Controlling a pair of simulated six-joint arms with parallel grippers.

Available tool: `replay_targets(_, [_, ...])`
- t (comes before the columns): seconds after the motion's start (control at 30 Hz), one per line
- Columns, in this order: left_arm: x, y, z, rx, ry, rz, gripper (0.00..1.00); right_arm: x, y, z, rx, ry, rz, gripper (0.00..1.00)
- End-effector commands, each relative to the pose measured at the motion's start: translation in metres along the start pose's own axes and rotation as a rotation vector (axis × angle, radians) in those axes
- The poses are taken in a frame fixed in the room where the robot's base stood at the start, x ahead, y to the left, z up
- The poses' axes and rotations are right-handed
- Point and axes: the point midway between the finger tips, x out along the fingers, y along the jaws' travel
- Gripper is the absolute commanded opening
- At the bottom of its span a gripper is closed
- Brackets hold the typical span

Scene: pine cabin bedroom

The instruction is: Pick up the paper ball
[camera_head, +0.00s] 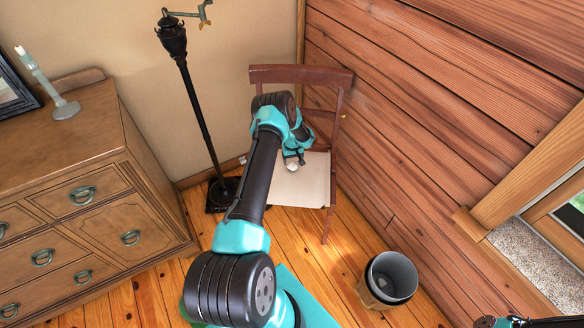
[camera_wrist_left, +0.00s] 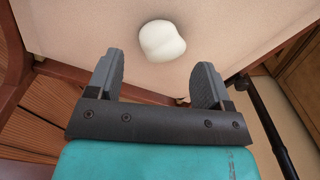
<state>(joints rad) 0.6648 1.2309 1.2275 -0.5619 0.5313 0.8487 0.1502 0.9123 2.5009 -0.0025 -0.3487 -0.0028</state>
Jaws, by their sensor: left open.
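The paper ball (camera_wrist_left: 162,41) is a small white lump on the pale chair seat (camera_wrist_left: 240,20). In the head view the paper ball (camera_head: 292,166) shows just below my left gripper (camera_head: 293,157), near the back half of the seat (camera_head: 300,188). In the left wrist view my left gripper (camera_wrist_left: 156,80) is open, its two grey fingers apart with nothing between them. The ball lies just beyond the fingertips, roughly centred between them. A part of my right arm (camera_head: 530,322) shows at the bottom right corner; its jaws cannot be made out.
The brown wooden chair (camera_head: 300,75) stands in the corner by the plank wall (camera_head: 440,90). A black floor lamp (camera_head: 203,120) stands left of it. A wooden dresser (camera_head: 75,190) is at the left. A grey bin (camera_head: 391,277) stands on the floor at the right.

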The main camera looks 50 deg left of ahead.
Motion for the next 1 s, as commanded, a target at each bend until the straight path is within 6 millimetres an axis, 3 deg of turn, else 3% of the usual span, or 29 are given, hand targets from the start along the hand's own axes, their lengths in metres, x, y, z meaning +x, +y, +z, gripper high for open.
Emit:
replay_targets(0.27, [0.004,0.0,0.0,0.0,-0.001,0.0,0.74,0.0,0.0,0.0,0.0,0.0,0.0,0.43])
replay_targets(0.7, [0.049,0.0,-0.003,0.0,0.0,0.0,0.74,0.0,0.0,0.0,0.0,0.0,0.0,0.43])
replay_targets(1.0, [0.051,-0.001,-0.004,0.0,0.0,0.0,0.74,0.0,0.0,0.0,0.0,0.0,0.0,0.43])
